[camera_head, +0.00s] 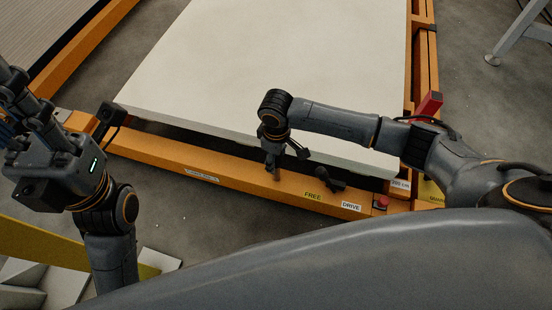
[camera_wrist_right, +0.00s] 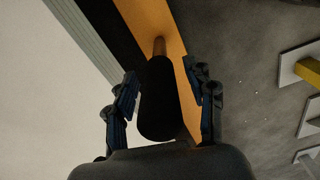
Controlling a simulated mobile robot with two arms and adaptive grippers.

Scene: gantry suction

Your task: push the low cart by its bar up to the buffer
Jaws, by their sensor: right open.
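A low orange frame (camera_head: 180,168) carries a large pale slab (camera_head: 270,60); I take it to be the low cart. Its front beam bears the labels FREE and DRIVE and a small black fitting (camera_head: 330,182). My right gripper (camera_head: 272,168) points down at this beam. In the right wrist view its open fingers (camera_wrist_right: 165,95) stand on either side of a black grip (camera_wrist_right: 157,98) on a brownish rod; contact cannot be told. My left gripper (camera_head: 18,105) is at the left edge, away from the beam, its fingers partly cut off. No buffer can be made out for certain.
A red upright piece (camera_head: 429,105) stands at the frame's right corner, near a red button (camera_head: 381,202). A grey metal leg (camera_head: 515,35) stands at the upper right. A yellow bar (camera_head: 50,243) crosses the lower left.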

